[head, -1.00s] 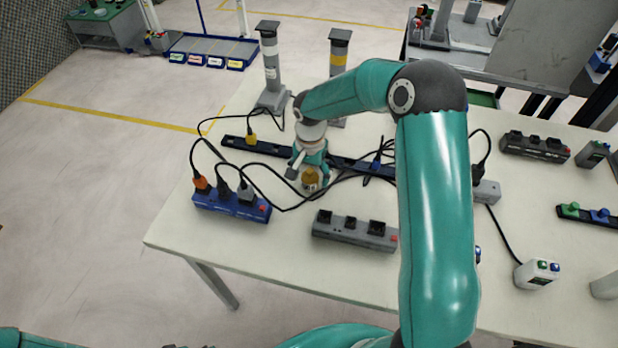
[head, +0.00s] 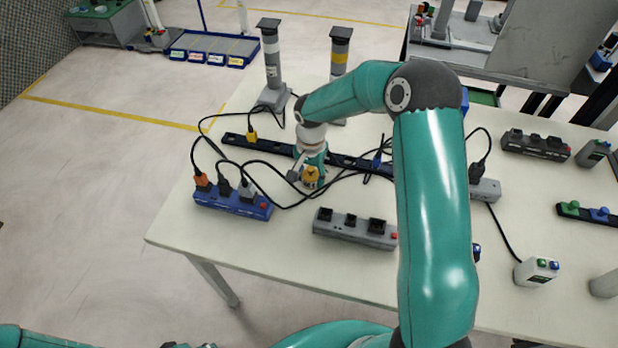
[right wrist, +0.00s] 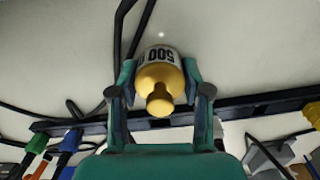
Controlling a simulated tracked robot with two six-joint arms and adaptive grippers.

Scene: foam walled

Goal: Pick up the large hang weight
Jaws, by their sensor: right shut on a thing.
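The large hang weight shows in the right wrist view as a yellow-topped cylinder (right wrist: 160,80) with a white band marked 500. In the head view its yellow top (head: 311,174) shows on the white table among black cables. My right gripper (head: 309,177) is shut on the weight; in the right wrist view its two fingers (right wrist: 160,88) press on both sides of it. Whether the weight touches the table cannot be told. My left gripper cannot be made out; only a bit of teal arm shows at the lower left of the head view.
A blue power strip (head: 232,203) with plugs stands left of the weight, a grey strip (head: 355,229) in front. A long black rail (head: 262,145) runs behind it. Loose cables lie close around. Two grey posts (head: 272,70) stand at the table's back left. The front left table top is bare.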

